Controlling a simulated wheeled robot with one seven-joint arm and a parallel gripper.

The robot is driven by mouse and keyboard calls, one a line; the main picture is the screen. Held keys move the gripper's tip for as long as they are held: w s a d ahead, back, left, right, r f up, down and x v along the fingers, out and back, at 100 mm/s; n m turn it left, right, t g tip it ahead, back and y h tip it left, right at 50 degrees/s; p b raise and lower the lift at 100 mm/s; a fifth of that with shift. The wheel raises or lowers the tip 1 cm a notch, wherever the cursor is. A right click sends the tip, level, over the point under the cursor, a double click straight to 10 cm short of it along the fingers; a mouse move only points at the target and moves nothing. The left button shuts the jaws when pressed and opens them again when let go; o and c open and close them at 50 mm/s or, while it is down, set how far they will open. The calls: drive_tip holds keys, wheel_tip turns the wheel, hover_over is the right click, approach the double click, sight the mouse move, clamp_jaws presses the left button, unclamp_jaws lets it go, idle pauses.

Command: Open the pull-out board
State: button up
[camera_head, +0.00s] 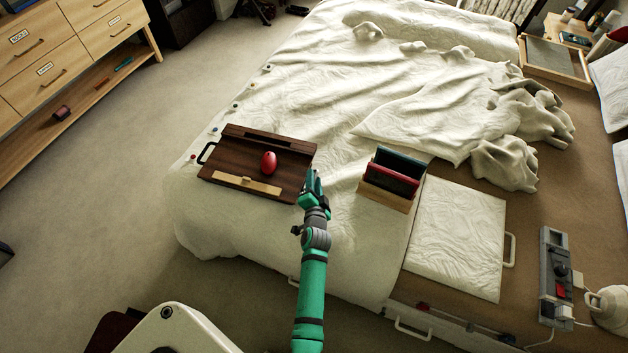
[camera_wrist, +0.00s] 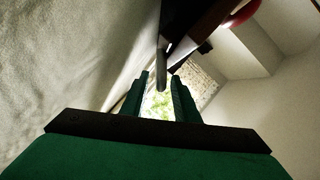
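A dark brown wooden board (camera_head: 228,173) lies on the near left part of the bed, with a black handle (camera_head: 207,153) at its left edge. A red egg-shaped object (camera_head: 269,162) and a light wood strip (camera_head: 247,185) are on it. My gripper (camera_head: 313,178) is at the board's right edge. In the wrist view, my gripper (camera_wrist: 160,78) has its fingers apart, with a grey bar (camera_wrist: 162,62) showing between the fingertips beside dark wood (camera_wrist: 200,22). I cannot tell whether they touch it. Which part is the pull-out board is unclear.
A wooden holder with dark and red items (camera_head: 388,182) stands right of my gripper. A white panel with a handle (camera_head: 455,240) and a grey switch box (camera_head: 556,275) are farther right. A drawer cabinet (camera_head: 75,60) stands at upper left. Floor is open left of the bed.

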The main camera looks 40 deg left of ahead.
clamp_jaws()
drive_tip(key=w+d, duration=0.1)
drive_tip(key=d, duration=0.3)
drive_tip(key=w+d, duration=0.2)
drive_tip(key=d, duration=0.3)
drive_tip(key=w+d, duration=0.1)
drive_tip(key=d, duration=0.3)
drive_tip(key=shift+w+d, duration=0.4)
unclamp_jaws()
drive_tip(key=v, duration=1)
drive_tip(key=shift+s+d, duration=0.25)
drive_tip(key=shift+s, duration=0.05)
